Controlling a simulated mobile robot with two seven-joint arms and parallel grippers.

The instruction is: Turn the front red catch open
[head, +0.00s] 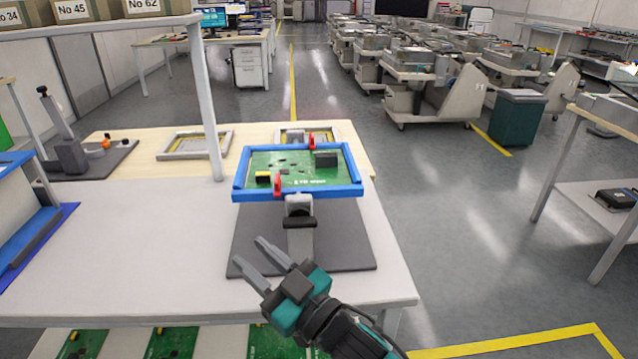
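The front red catch (277,185) stands upright on the front bar of a blue frame (330,192). A second red catch (312,142) sits on the frame's back bar. The frame holds a green circuit board (295,173) with a few dark parts and a yellow one. It rests on a grey stand (300,222) above a dark mat (345,245). My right gripper (249,251) is open and empty. Its two fingers point up and left, below and left of the front catch and apart from it. My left gripper is not in view.
A pale post (206,100) rises from the table left of the frame. Two flat frames (195,145) lie behind on the wooden surface. A blue-edged box (20,220) stands at the left edge. The white tabletop (130,240) left of the mat is clear.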

